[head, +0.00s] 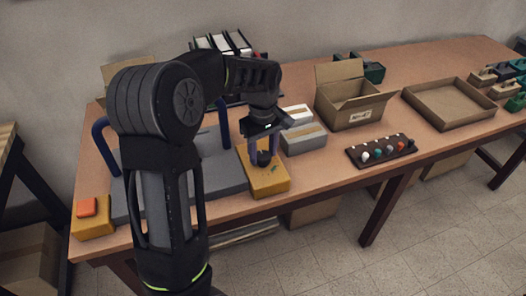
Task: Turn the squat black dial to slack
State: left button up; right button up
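The squat black dial (264,158) sits on top of a yellow box (268,183) near the front edge of the table, left of the middle. A small green mark shows on the box in front of the dial. My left gripper (262,144) points down right over the dial, with its fingers close about it. The fingers and wrist cover part of the dial, so I cannot tell whether they touch or grip it. I cannot read where the dial points. My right gripper is not in view.
A grey slab with blue handles (225,175) lies left of the yellow box. An orange button (87,207) on a yellow base is at the far left.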

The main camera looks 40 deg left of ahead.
aim_at(263, 155)
pick_arm(q)
jog(key=o, duration=0.4)
jog(key=shift+c, duration=0.2)
jog(key=shift+r, duration=0.1)
notch_tip(263, 155, up, 8)
jog(key=shift+f, duration=0.2)
jog(key=shift+s, duration=0.1)
dwell(0.4)
